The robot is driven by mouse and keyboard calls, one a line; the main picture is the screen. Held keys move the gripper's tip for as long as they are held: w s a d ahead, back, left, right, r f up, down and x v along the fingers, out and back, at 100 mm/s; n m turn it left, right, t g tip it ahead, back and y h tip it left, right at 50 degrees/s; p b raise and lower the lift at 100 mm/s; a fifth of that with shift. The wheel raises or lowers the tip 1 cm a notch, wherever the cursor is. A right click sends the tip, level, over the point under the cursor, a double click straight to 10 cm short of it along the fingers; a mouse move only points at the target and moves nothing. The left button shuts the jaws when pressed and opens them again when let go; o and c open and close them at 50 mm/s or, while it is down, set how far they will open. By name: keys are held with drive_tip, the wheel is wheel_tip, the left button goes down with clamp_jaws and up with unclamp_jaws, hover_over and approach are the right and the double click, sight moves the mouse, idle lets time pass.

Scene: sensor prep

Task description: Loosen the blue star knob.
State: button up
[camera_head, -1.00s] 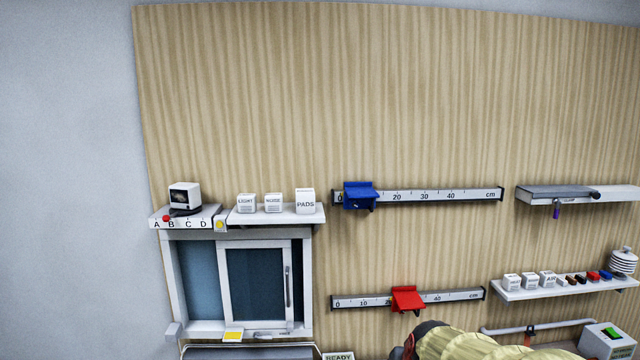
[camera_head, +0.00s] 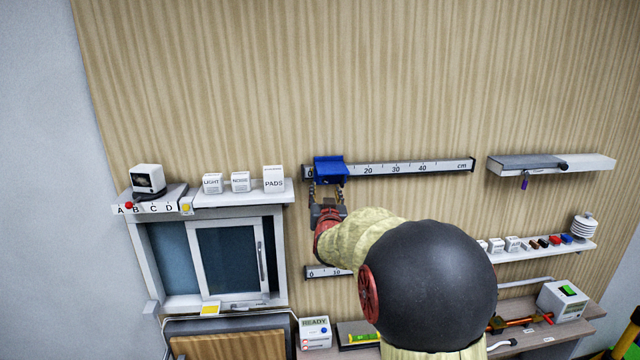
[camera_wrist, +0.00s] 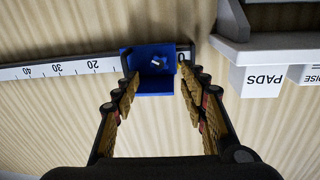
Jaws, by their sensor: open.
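The blue carriage (camera_head: 330,168) sits near the 0 end of the upper ruler rail (camera_head: 430,166). It also shows in the wrist view (camera_wrist: 140,84), ahead of my fingers. A small pale and blue part (camera_wrist: 157,62) shows on its underside in the wrist view; I cannot tell whether this is the star knob. No star shape is clear in the head view. My gripper (camera_head: 327,190) is just below the carriage, pointing up at it. In the wrist view my gripper (camera_wrist: 162,82) is open, with fingers spread either side of the carriage and nothing visibly held. Contact cannot be told.
A white shelf (camera_head: 235,198) with labelled boxes is left of the rail. A sliding window (camera_head: 235,262) is below it. A lower rail (camera_head: 320,271) is partly hidden by my arm. Another shelf (camera_head: 590,164) is at right. The wall above is bare.

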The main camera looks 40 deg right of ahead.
sight(324, 182)
drive_tip(key=shift+p+x, duration=1.2)
drive_tip(key=shift+x, duration=2.35)
drive_tip(key=shift+f, duration=0.1)
drive_tip(key=c, duration=0.4)
drive_tip(key=c, duration=0.7)
clamp_jaws()
